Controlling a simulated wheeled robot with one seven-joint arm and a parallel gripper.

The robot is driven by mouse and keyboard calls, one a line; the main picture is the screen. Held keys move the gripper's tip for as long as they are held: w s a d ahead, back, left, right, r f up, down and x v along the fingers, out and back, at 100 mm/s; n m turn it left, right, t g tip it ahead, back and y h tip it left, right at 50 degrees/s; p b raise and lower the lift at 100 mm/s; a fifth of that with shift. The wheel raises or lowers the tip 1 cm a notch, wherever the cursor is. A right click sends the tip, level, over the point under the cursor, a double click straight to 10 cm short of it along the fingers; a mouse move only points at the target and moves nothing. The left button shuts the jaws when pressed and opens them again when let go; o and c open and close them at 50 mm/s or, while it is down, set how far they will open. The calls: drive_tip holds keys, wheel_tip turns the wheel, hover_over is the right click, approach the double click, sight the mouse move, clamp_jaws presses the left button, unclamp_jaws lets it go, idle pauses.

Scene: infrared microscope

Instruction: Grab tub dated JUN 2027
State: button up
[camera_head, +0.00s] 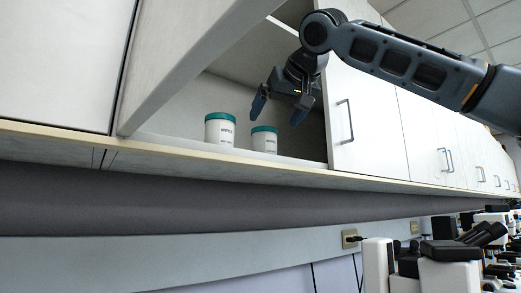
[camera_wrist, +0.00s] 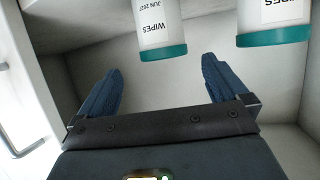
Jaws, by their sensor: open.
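Two white tubs with teal lids stand upright in the open wall cupboard. The tub labelled WIPES, JUN 2027 (camera_wrist: 158,22) is upside down in the wrist view, between the lines of my two fingers and about at their tips. It matches the right tub (camera_head: 264,143) in the head view; its label is too small to read there. The other WIPES tub (camera_wrist: 273,14) is right in the wrist view, left in the head view (camera_head: 219,133); its date is not readable. My gripper (camera_head: 279,109) is open and empty, above and around the right tub's side of the shelf.
The cupboard shelf (camera_head: 170,145) has a front edge below the tubs. A closed door with a handle (camera_head: 344,120) is just right of the opening; a raised flap or panel (camera_head: 200,45) slants across the upper left. Microscopes (camera_head: 450,262) stand lower right.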

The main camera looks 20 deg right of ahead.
sight(266, 128)
drive_tip(key=x, duration=0.3)
drive_tip(key=p+x, duration=0.1)
drive_tip(key=x, duration=0.1)
drive_tip(key=shift+w+a, duration=0.25)
drive_tip(key=shift+w, duration=0.2)
drive_tip(key=shift+w+f, duration=0.25)
drive_tip(key=shift+w, duration=0.25)
drive_tip(key=shift+c, duration=0.4)
drive_tip(key=c, duration=1)
drive_tip(key=shift+r, duration=0.1)
